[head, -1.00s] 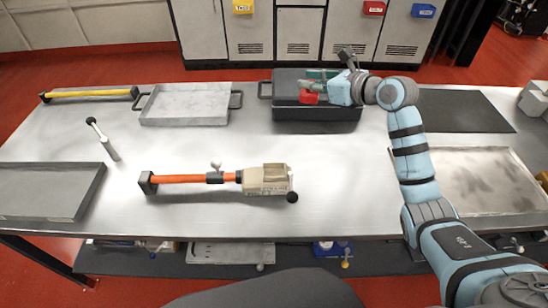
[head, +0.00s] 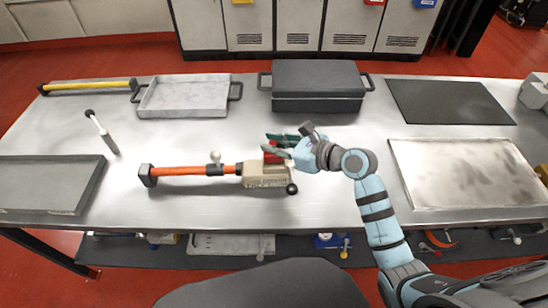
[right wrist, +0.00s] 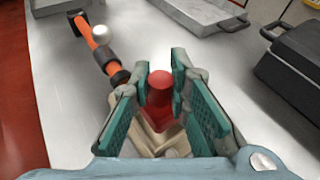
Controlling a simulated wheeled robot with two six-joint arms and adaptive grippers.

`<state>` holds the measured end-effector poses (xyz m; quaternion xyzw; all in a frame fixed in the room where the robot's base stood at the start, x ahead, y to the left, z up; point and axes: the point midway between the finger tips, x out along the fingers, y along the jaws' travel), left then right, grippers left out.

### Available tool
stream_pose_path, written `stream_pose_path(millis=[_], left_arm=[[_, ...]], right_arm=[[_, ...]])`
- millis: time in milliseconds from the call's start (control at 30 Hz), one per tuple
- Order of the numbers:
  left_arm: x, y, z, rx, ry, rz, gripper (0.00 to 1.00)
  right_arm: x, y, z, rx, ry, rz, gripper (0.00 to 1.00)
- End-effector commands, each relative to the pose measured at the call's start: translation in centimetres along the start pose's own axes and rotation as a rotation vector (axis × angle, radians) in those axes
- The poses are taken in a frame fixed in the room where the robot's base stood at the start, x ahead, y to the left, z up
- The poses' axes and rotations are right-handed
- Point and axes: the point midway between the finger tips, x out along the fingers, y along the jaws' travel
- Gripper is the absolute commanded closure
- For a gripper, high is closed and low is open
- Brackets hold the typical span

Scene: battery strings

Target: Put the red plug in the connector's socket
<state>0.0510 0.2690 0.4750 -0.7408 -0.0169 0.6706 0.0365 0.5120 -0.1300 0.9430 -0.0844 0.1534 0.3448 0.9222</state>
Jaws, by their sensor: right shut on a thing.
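The red plug (head: 270,152) is in my right gripper (head: 277,146), which is shut on it. The plug is at the beige connector (head: 264,176), by its upper edge in the head view. In the right wrist view the red plug (right wrist: 161,92) stands between the green finger pads of the right gripper (right wrist: 165,100), with the beige connector (right wrist: 145,135) beneath it. The fingers hide the socket, so I cannot tell whether the plug is in it or just above. The connector has an orange cable (head: 185,170) running left to a dark end block. My left gripper is not in view.
A white-knobbed lever (head: 215,157) stands on the cable and a black ball (head: 292,189) sits at the connector's right. A dark case (head: 318,80), grey trays (head: 185,97) and a black mat (head: 450,102) lie farther back.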

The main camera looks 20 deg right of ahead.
Motion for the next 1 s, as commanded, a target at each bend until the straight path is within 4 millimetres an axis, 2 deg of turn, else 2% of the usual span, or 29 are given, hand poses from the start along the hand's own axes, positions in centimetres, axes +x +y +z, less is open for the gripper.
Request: stream_pose_path(millis=[33,133,433,467,567,600,900,1000], left_arm=[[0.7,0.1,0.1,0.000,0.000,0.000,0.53],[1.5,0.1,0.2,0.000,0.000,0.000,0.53],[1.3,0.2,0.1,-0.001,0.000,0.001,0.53],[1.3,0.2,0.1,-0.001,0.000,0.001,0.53],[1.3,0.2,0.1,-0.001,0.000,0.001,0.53],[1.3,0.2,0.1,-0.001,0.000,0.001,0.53],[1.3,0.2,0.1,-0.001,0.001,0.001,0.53],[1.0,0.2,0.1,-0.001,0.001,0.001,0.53]], right_arm=[[0.4,0.1,-1.2,0.003,0.003,0.000,1.00],[1.1,0.1,-3.1,0.003,0.003,0.000,1.00],[1.2,0.1,-3.3,0.001,0.001,-0.001,1.00],[1.2,0.1,-3.3,0.001,0.002,-0.001,0.82],[1.2,0.1,-3.3,0.001,0.001,-0.001,0.66],[1.2,0.1,-3.3,0.001,0.001,-0.001,0.64],[1.1,0.1,-3.1,0.000,0.001,-0.001,0.64],[0.3,0.1,-3.2,-0.001,0.004,-0.003,0.64]])
